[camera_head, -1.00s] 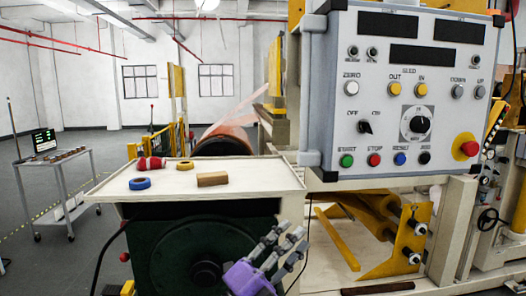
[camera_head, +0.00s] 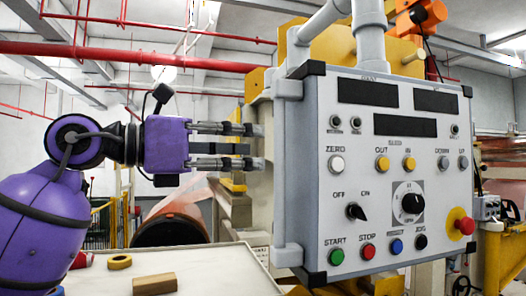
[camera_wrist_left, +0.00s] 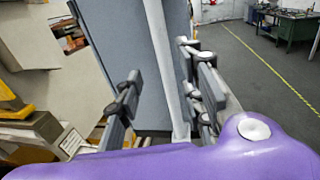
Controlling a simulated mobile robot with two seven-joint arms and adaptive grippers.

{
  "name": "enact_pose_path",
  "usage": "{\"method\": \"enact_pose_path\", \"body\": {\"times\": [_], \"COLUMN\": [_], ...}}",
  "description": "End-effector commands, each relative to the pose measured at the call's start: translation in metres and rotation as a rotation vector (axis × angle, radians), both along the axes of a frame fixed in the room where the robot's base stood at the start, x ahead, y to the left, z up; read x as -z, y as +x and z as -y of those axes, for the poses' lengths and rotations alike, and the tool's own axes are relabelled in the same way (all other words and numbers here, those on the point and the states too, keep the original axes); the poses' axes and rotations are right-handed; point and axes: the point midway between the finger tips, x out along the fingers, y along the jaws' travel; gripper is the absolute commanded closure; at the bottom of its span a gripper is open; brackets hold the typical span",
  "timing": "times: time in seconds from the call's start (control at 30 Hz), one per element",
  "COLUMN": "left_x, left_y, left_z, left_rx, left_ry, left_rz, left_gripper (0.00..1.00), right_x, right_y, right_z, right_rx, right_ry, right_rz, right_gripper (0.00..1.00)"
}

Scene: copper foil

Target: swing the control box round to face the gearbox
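The control box (camera_head: 395,165) hangs from a grey pipe arm, its pale front panel of buttons, dials and dark displays facing me and angled slightly. A grey vertical bar (camera_head: 288,165) runs along its left edge. My left gripper (camera_head: 258,147) is at the box's left side, fingers apart and pointing at that edge. In the left wrist view, the bar (camera_wrist_left: 162,65) and the box's grey side (camera_wrist_left: 180,40) show between the open fingers (camera_wrist_left: 163,95); I cannot tell whether they touch. The gearbox cannot be made out now. My right gripper is out of view.
A roller with copper-coloured foil (camera_head: 170,229) stands behind. Red pipes (camera_head: 130,54) cross overhead. In the left wrist view, open floor (camera_wrist_left: 262,70) lies to the right.

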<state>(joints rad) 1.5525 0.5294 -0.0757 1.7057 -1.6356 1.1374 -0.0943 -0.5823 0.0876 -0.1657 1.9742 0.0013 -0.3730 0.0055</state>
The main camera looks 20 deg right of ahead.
Motion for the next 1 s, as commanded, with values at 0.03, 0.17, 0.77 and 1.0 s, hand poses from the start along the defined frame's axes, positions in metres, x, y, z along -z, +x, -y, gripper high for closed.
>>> {"method": "enact_pose_path", "body": {"times": [0.03,0.17,0.77,1.0], "left_x": [-0.001,-0.003,0.000,0.000], "left_y": [-0.001,0.003,0.015,0.015], "left_z": [0.007,0.027,0.072,0.071], "left_rx": [0.005,0.007,0.004,0.004], "left_ry": [0.000,-0.002,-0.003,-0.003], "left_rz": [0.000,-0.001,-0.002,-0.002], "left_gripper": [0.64,0.64,0.64,0.88], "right_x": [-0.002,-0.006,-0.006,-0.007], "right_y": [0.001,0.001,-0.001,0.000], "right_z": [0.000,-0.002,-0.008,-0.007], "right_rx": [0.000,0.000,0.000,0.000], "right_ry": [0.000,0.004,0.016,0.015], "right_rz": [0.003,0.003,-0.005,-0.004], "right_gripper": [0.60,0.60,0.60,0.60]}}
